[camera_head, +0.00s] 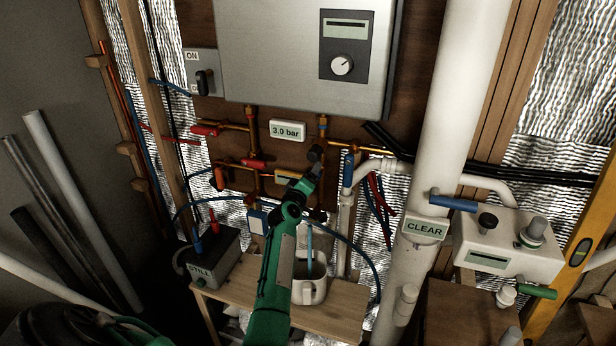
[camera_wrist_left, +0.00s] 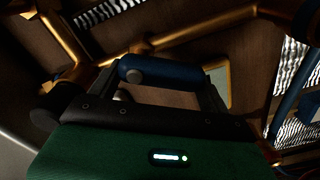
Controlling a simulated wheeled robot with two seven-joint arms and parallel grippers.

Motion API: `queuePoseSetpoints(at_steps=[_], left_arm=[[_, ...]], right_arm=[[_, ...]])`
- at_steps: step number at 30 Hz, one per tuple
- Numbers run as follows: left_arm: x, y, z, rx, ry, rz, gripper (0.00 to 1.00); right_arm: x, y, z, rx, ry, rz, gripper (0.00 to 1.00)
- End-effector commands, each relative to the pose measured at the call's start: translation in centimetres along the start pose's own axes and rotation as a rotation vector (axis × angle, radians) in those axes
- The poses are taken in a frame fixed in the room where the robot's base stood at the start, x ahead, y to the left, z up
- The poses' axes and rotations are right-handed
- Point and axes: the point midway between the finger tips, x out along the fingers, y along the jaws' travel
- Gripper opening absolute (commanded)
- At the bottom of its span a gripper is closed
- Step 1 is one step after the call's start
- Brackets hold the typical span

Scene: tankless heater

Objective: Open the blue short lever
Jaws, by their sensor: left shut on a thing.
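My left arm is green and reaches up from the bottom of the head view. Its dark gripper (camera_head: 315,155) is at the copper pipes below the grey heater box. In the left wrist view a short blue lever (camera_wrist_left: 165,72) with a grey round end lies across the front of the gripper (camera_wrist_left: 165,90). The gripper is shut on this lever. In the head view the gripper and wrist hide most of the lever. My right gripper is not in view.
The heater (camera_head: 290,50) hangs above the gripper. A longer blue handle (camera_head: 348,170) stands just right of it. Red handles (camera_head: 205,130) sit on pipes to the left. A thick white pipe (camera_head: 440,130) rises at right.

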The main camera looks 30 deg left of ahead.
Motion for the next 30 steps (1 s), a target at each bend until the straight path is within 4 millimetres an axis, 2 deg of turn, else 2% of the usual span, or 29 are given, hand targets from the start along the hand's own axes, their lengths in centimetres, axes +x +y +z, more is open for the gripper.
queuePoseSetpoints(at_steps=[6, 15, 30], left_arm=[[0.0, -0.2, 0.7, -0.200, -0.003, -0.001, 0.30], [0.0, -0.3, 1.3, -0.423, -0.003, -0.002, 0.30], [0.0, -0.3, 1.8, -0.570, -0.003, -0.001, 0.30]], right_arm=[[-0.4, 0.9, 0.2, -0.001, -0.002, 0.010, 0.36], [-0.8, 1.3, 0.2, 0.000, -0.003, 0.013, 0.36], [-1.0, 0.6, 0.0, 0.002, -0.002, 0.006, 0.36]])
